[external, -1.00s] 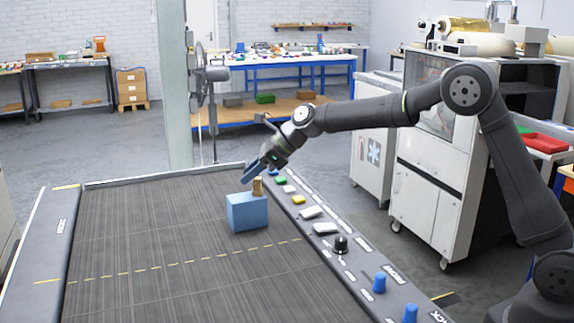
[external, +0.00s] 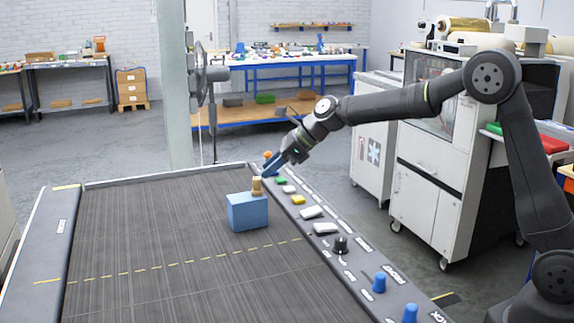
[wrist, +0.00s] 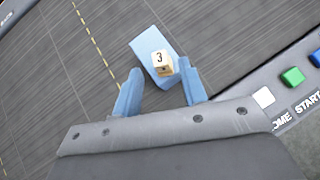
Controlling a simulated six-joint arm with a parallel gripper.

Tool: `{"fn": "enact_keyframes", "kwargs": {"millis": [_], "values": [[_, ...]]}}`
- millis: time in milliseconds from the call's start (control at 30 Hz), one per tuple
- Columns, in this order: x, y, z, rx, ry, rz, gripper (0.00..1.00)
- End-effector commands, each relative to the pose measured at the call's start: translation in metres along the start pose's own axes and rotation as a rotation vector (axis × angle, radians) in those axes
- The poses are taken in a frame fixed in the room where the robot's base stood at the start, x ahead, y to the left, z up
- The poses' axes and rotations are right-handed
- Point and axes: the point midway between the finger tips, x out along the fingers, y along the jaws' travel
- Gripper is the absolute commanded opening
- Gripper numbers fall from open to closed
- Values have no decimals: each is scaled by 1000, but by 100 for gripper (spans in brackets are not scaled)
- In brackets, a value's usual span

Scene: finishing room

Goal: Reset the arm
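My gripper (external: 270,168) is at the far end of the conveyor's right side panel, above and to the right of the blue box. In the wrist view its two blue fingers (wrist: 160,78) are spread apart with nothing held between them. A small wooden block (external: 257,186) stands on top of the blue box (external: 247,214) on the belt. In the wrist view the block (wrist: 161,62) shows a number 3 and lies beyond the fingertips, closer to the right finger. The blue box (wrist: 150,45) is partly hidden behind the block and right finger.
The dark belt (external: 150,240) is otherwise clear. The right side panel carries buttons, including a green one (external: 280,181) and a yellow one (external: 298,200), a black knob (external: 340,244) and blue knobs (external: 379,282). A white cabinet (external: 430,190) stands behind my arm.

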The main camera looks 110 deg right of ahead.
Motion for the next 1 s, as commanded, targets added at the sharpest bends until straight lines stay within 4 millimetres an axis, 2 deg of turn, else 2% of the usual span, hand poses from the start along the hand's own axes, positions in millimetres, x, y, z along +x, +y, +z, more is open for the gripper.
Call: {"fn": "enact_keyframes", "kwargs": {"millis": [33,233,400,900,1000], "values": [[-11,0,0,0,-2,-2,39],[-50,0,0,0,-2,-2,39],[-11,1,-2,0,4,4,39],[80,1,-4,0,3,2,39],[60,0,16,-3,-4,-1,39]]}}
